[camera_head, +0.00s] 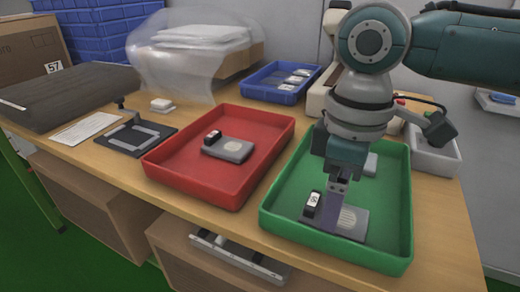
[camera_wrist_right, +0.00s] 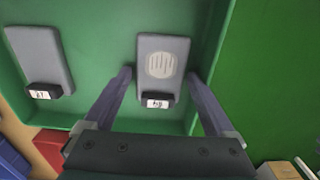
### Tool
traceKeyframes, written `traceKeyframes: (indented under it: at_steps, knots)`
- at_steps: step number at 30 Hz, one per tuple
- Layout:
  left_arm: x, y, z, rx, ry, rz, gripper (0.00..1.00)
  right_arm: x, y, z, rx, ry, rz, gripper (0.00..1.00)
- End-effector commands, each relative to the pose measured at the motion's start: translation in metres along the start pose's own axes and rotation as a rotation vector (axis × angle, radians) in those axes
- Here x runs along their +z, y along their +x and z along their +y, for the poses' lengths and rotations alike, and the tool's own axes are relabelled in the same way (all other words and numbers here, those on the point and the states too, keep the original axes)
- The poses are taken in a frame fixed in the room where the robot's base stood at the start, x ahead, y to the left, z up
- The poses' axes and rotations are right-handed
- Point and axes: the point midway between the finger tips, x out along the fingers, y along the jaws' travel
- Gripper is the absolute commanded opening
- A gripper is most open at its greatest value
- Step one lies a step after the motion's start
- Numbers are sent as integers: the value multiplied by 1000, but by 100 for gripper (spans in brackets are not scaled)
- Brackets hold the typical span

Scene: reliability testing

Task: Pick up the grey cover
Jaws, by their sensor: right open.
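A grey cover (camera_head: 352,221) with a round pale patch lies in the green tray (camera_head: 278,222), with a black labelled block (camera_head: 311,204) at one end. In the right wrist view the same cover (camera_wrist_right: 162,62) lies between the fingertips of my right gripper (camera_wrist_right: 159,74). The gripper is open, with one finger on each side of the cover. Whether the fingers touch it cannot be told. In the head view my right gripper (camera_head: 336,203) points down into the tray and partly hides the cover. A second grey cover (camera_wrist_right: 40,55) lies left in the wrist view. My left gripper is not in view.
A red tray (camera_head: 163,170) left of the green one holds another grey piece (camera_head: 229,149) with a black block. A blue tray (camera_head: 262,93) stands behind. The green tray's walls surround my gripper. Bare wooden table (camera_head: 440,225) shows right of it.

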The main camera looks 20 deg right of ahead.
Motion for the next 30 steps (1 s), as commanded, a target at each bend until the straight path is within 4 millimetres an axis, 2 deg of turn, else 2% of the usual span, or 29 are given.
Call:
traceKeyframes:
  at_steps: [5,23,30]
  knots:
    - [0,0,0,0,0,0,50,0,0,0,0,0,0,88]
    - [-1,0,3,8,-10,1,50,0,-1,0,0,0,0,20]
    - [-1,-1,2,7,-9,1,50,0,-2,0,1,0,1,19]
